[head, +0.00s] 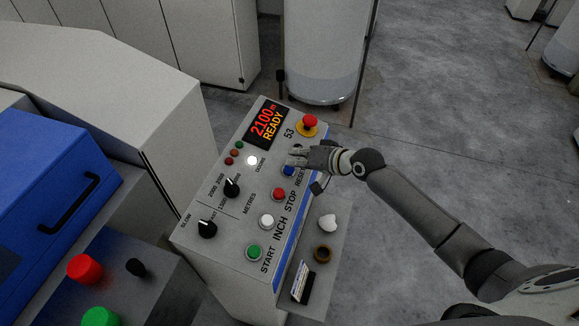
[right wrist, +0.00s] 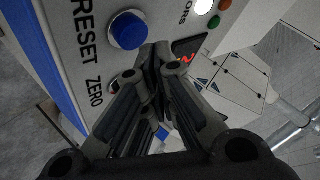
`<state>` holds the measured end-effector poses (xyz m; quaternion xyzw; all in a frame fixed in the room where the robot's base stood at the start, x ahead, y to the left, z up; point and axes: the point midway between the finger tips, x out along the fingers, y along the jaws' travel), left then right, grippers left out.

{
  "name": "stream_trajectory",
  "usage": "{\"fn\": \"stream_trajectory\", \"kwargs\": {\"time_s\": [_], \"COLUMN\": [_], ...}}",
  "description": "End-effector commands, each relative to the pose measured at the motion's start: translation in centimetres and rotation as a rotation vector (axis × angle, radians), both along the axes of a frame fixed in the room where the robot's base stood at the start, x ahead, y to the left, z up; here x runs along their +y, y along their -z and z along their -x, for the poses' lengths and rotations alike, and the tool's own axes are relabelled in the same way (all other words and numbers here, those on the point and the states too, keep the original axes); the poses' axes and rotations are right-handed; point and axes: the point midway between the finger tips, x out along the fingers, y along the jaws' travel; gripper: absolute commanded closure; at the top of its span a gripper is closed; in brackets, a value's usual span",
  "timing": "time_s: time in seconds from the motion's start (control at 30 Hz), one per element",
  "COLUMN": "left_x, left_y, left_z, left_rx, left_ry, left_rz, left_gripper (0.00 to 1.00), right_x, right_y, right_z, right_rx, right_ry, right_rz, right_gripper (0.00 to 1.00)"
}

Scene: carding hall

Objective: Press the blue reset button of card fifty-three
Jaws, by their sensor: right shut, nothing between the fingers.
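The control panel (head: 190,240) of card 53 bears the number 53 near its top right. The blue reset button (head: 289,171) sits beside the word RESET, just below my right gripper in the head view. My right gripper (head: 293,157) is shut and empty over the panel's right side. In the right wrist view the blue button (right wrist: 128,30) shows whole, up and left of the shut fingertips (right wrist: 160,60). The fingers are beside the button, not over it; I cannot tell whether they touch the panel. They partly hide a control by the word ZERO. My left gripper is out of view.
A red mushroom knob (head: 309,122) stands above, a red STOP button (head: 278,194) below. The display (head: 267,125) reads 2100 m READY. A side shelf (head: 328,255) holds a white tuft (head: 327,222) and a brown ring (head: 323,253). A white can (head: 325,50) stands behind.

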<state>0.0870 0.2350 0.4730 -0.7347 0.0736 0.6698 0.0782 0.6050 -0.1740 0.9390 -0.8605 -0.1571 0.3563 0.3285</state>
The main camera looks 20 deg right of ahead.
Motion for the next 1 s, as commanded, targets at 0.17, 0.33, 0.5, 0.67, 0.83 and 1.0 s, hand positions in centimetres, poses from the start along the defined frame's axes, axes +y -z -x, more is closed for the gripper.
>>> {"fn": "stream_trajectory", "kwargs": {"time_s": [0.17,0.33,0.5,0.67,0.83,1.0], "left_x": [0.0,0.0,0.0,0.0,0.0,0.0], "left_y": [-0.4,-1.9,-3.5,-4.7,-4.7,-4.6], "left_z": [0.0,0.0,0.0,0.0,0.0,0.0], "left_rx": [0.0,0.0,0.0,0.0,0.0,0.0], "left_ry": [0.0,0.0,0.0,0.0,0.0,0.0], "left_rz": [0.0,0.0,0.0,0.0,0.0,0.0], "left_gripper": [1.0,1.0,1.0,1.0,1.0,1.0], "right_x": [-0.1,-0.3,-0.7,-1.0,-1.1,-1.1], "right_y": [-0.4,-1.9,-3.6,-4.9,-4.8,-4.8], "right_z": [0.0,0.2,0.5,0.7,0.7,0.7], "right_rx": [-0.001,-0.001,-0.001,0.0,0.0,-0.001], "right_ry": [0.001,0.001,0.001,0.001,0.0,0.001], "right_rz": [0.0,0.0,0.001,0.001,0.0,0.0], "right_gripper": [1.0,1.0,1.0,1.0,1.0,1.0]}}
